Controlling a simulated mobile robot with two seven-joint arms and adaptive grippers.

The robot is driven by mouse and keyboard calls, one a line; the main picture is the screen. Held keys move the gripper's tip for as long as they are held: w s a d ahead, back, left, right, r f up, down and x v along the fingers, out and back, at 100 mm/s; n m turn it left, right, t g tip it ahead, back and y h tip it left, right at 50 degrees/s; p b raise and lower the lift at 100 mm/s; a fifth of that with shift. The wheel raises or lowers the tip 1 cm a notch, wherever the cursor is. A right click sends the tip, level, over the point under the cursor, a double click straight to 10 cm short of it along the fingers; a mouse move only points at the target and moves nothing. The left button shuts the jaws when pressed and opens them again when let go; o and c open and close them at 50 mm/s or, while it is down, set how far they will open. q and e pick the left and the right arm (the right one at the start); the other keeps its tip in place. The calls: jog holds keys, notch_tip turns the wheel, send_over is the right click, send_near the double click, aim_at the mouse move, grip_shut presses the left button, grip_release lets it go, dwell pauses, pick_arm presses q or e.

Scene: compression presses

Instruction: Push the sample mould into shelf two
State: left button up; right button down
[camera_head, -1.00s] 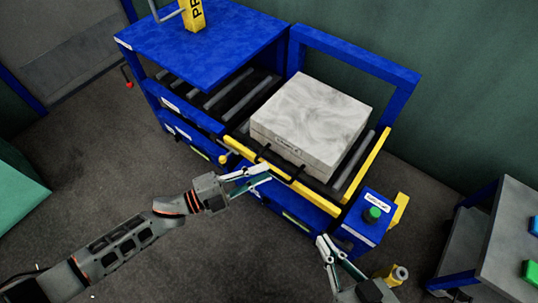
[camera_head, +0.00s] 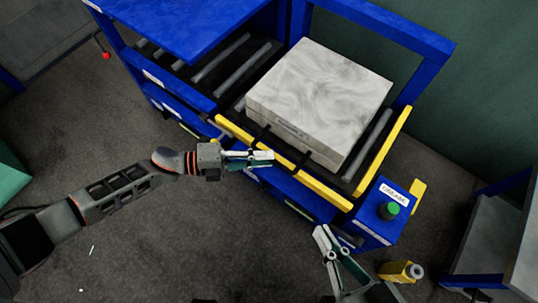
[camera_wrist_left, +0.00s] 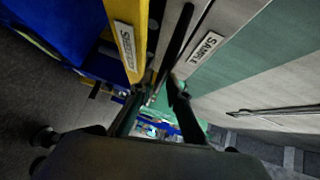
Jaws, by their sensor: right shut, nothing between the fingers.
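The sample mould (camera_head: 325,95) is a large pale grey marbled block. It sits flat on the roller shelf of a blue press, behind a yellow front rail (camera_head: 280,160). Its black handle (camera_head: 305,158) reaches over the rail. My left gripper (camera_head: 270,159) is at the left part of the handle, with its fingers apart. In the left wrist view, the black bar (camera_wrist_left: 177,38) runs down towards the gap between the fingers, beside the SAMPLE label (camera_wrist_left: 206,47); I cannot tell whether they touch. My right gripper (camera_head: 326,236) is shut and empty, below the press's front right corner.
A blue control box (camera_head: 370,225) with a green button (camera_head: 389,210) stands at the rail's right end. A blue frame (camera_head: 385,25) rises behind the mould. The rollers (camera_head: 222,62) left of it are clear under the blue top. A grey table is at the right edge.

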pick_arm(q)
jog(key=shift+w+d+f, duration=0.15)
jog(key=shift+d, duration=0.75)
grip_shut()
